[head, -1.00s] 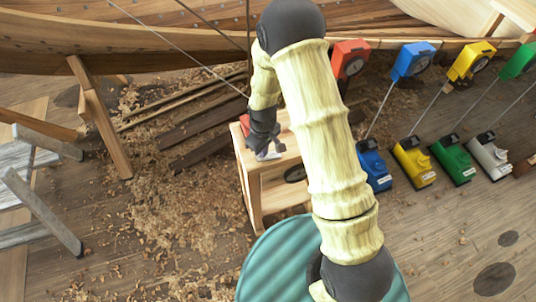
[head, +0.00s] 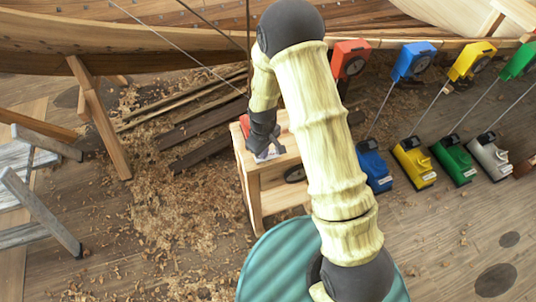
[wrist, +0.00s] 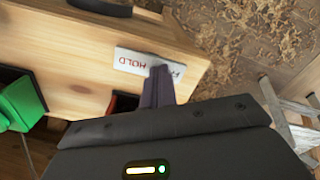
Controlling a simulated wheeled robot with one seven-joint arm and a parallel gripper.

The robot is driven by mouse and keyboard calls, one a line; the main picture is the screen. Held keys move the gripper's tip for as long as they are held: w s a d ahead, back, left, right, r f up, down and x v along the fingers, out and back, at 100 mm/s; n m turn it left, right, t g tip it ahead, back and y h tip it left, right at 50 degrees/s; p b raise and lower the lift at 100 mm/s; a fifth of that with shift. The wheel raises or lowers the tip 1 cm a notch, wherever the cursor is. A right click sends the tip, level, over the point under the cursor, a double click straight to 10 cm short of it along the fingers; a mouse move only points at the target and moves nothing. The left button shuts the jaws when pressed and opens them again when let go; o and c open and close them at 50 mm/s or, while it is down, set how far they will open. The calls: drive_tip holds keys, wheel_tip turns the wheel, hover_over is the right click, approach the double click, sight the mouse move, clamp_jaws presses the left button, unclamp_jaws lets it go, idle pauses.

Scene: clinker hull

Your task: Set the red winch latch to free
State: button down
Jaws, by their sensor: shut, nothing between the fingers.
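The red winch (head: 244,122) sits on top of a wooden stand (head: 252,190), mostly hidden behind my wrist in the head view. In the wrist view a white label plate (wrist: 134,62) reads HOLD, and its other end is partly covered by my fingers. A small orange-red part (wrist: 124,104) with black around it shows beside the fingers, mostly hidden; I cannot tell whether it is the latch. My gripper (wrist: 159,74) is shut and empty, its fingertips over the label. It also shows above the stand in the head view (head: 274,151). The latch position cannot be made out.
Blue (head: 373,168), yellow (head: 414,164), green (head: 453,160) and grey (head: 489,155) winches stand in a row to the right. The hull (head: 130,40) runs across the back. A trestle (head: 40,195) stands at left. Shavings cover the floor between.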

drive_tip(key=shift+r+p, duration=2.65)
drive_tip(key=shift+r, duration=0.8)
drive_tip(key=s+d+r+m+t, duration=0.1)
drive_tip(key=s+d+r+m, duration=0.2)
drive_tip(key=r, duration=0.3)
drive_tip(key=s+d+r+m, duration=0.3)
drive_tip(key=s+d+r, duration=0.2)
drive_tip(key=d+r, duration=0.1)
drive_tip(key=s+d+r+m+t, duration=0.1)
drive_tip(key=s+d+r+m, duration=0.2)
drive_tip(key=r, duration=0.5)
drive_tip(key=shift+s+d+t, duration=0.3)
drive_tip(key=shift+s+d, duration=0.45)
drive_tip(key=shift+d, duration=0.05)
